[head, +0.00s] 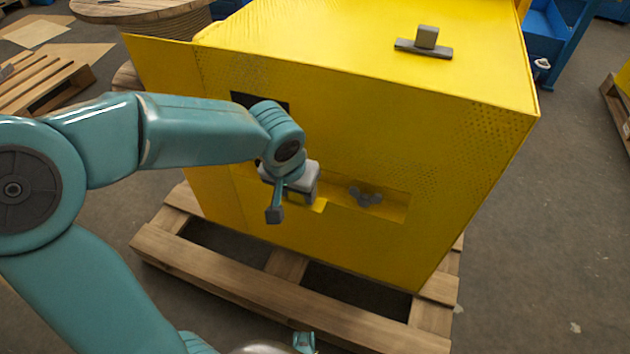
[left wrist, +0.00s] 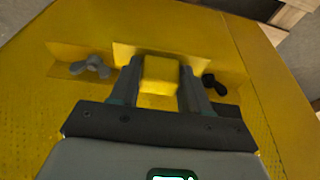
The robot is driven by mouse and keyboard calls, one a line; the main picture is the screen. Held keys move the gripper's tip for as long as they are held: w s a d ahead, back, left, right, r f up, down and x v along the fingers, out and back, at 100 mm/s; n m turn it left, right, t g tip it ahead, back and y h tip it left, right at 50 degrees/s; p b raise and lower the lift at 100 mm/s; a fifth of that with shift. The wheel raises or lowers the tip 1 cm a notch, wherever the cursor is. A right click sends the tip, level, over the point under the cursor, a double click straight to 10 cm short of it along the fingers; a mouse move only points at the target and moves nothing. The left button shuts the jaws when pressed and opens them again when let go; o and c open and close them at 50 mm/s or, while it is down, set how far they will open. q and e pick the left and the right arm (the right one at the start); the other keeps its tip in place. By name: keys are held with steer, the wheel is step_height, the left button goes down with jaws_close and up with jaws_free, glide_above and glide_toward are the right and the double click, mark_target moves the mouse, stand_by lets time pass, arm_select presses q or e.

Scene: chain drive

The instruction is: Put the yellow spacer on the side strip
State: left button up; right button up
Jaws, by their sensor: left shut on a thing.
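My left gripper (head: 298,204) is shut on the yellow spacer (left wrist: 160,75), a small yellow block between its two fingers in the left wrist view. In the head view only a little of the spacer (head: 320,206) shows beside the gripper. The gripper is at the near side of the yellow cabinet, in front of the side strip (head: 392,208), a shallow long recessed band. A grey wing nut (head: 365,195) sits on the strip to the right of the gripper. I cannot tell whether the spacer touches the strip. My right gripper is not in view.
The yellow cabinet (head: 400,130) stands on a wooden pallet (head: 250,282). A grey block on a flat base (head: 424,42) is on its top. The left wrist view also shows a dark wing nut (left wrist: 214,84). Open floor lies at the right.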

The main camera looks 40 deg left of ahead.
arm_select(q)
steer(key=w+f, duration=0.1)
steer(key=w, duration=0.2)
steer(key=w+a+f+b, duration=0.1)
steer(key=w, duration=0.1)
steer(key=w+a+f, duration=0.1)
steer(key=w, duration=0.2)
steer(key=shift+w, duration=0.3)
steer(key=shift+s+b+x, duration=0.2)
steer(key=shift+b+x, duration=0.45)
steer(key=shift+x, duration=0.4)
steer(key=shift+s+b+x, duration=0.2)
steer(key=shift+b+x, duration=0.45)
steer(key=shift+x, duration=0.4)
steer(key=o, duration=1.1)
steer(key=shift+d+f, duration=0.1)
steer(key=shift+f, duration=0.1)
steer(key=shift+o, duration=0.2)
